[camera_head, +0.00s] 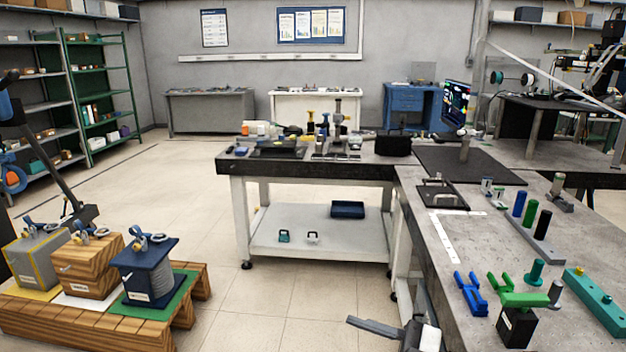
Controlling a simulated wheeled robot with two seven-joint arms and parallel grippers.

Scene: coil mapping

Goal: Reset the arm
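My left arm comes in at the left edge, and its dark end (80,213) hangs behind the wooden box; whether its fingers are open is unclear. A dark grey and white part at the bottom edge looks like my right gripper (398,334), cut off by the frame, left of the right table. I see nothing held in either. On a low wooden pallet (90,333) at lower left stand a grey box (38,258), a wooden box (90,266) and a blue spool (148,268) wound with grey wire.
The right table (480,255) holds a blue forked piece (470,292), a green forked piece (518,300) on a black block, a teal bar (598,300) and upright cylinders. A workbench (310,168) with tools stands ahead. The floor (280,312) between pallet and tables is clear.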

